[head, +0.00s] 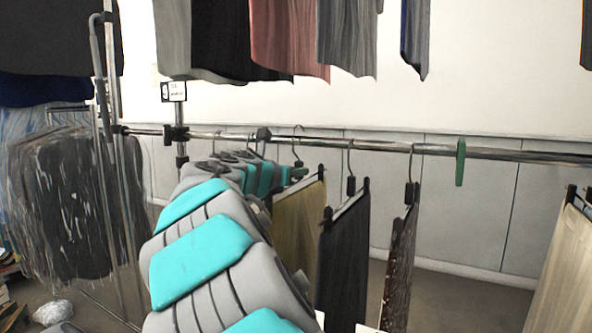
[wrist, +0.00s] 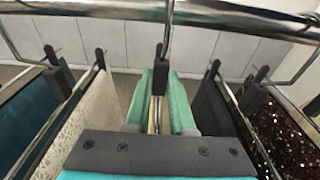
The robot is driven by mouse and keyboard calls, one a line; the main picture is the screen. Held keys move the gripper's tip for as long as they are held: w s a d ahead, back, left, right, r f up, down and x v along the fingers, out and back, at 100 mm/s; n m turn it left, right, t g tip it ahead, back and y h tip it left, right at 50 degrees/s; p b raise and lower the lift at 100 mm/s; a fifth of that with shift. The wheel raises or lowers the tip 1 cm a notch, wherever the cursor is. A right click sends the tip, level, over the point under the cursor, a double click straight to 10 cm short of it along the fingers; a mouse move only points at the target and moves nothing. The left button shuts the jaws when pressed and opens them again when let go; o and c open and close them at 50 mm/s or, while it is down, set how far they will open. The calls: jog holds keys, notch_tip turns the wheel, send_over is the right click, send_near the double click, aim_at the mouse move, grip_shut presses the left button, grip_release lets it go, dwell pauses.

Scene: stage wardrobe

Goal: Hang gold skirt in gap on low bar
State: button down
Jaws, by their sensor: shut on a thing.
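The gold skirt (head: 300,220) hangs from a clip hanger just below the low bar (head: 400,147). My gripper (head: 294,172) is shut on its hanger; the wrist view shows the green fingers (wrist: 160,105) either side of it. The hanger's hook (wrist: 167,45) rises to the bar, and its top is out of the wrist view. I cannot tell whether the bar bears its weight. The skirt is between a pale speckled skirt (wrist: 90,120) on the left and a black skirt (head: 343,250) on the right, with space on both sides.
A teal skirt (wrist: 30,115) hangs further left. A brown sequin skirt (head: 398,270) hangs right of the black one. A green marker (head: 460,162) is on the bar beyond it, with bare bar around. A tan skirt (head: 562,265) is far right. Garments (head: 290,40) hang above.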

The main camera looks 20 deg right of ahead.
jog(key=shift+f, duration=0.95)
jog(key=c, duration=0.7)
grip_release()
